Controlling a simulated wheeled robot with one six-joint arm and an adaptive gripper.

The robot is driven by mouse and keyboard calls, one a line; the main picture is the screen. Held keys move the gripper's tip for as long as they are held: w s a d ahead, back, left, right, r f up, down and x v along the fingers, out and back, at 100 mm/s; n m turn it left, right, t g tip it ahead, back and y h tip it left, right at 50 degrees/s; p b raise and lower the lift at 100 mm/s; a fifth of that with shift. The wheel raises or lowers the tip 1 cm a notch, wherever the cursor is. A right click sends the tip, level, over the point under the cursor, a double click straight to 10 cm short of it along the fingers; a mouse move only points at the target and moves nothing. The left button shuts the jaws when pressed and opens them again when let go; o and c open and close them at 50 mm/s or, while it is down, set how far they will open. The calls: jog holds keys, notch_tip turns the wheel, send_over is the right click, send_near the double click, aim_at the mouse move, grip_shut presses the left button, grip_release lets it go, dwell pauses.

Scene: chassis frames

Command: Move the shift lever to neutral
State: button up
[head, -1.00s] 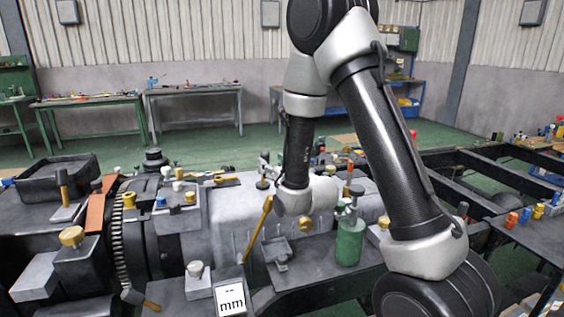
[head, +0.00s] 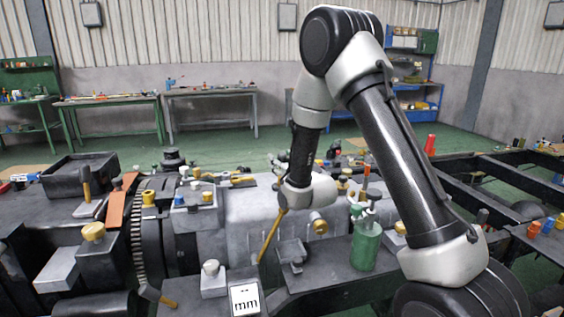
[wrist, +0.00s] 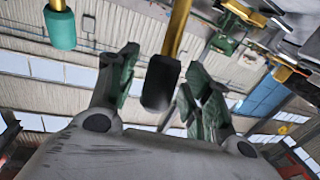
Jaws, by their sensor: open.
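The shift lever (head: 271,236) is a yellow rod leaning up and right beside the grey gearbox housing (head: 235,222) in the head view. Its top end is hidden by my wrist. In the wrist view, a yellow rod with a black knob (wrist: 160,84) shows between the fingers of my gripper (wrist: 163,68). The fingers have green pads and stand apart, with a visible gap on each side of the knob. I cannot tell how deep the knob sits between them. In the head view the fingers are hidden by my arm.
A green bottle (head: 366,244) stands right of the lever. A small grey bracket (head: 291,254) sits near the lever's foot. A white "mm" card (head: 244,299) lies in front. Dark frame rails (head: 500,178) stretch right. A teal-ended piece (wrist: 60,27) shows in the wrist view's upper left.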

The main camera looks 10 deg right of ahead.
grip_shut()
jog(key=shift+w+r+g, duration=0.4)
jog(key=shift+w+g, duration=0.2)
jog(key=shift+w, duration=0.15)
jog(key=shift+w+r+g, duration=0.15)
jog(key=shift+w+g, duration=0.45)
jog(key=shift+w, duration=0.2)
jog(key=shift+w+m+g+h, duration=0.3)
jog(key=shift+w+g+h, duration=0.1)
jog(key=shift+w+g, duration=0.3)
grip_release()
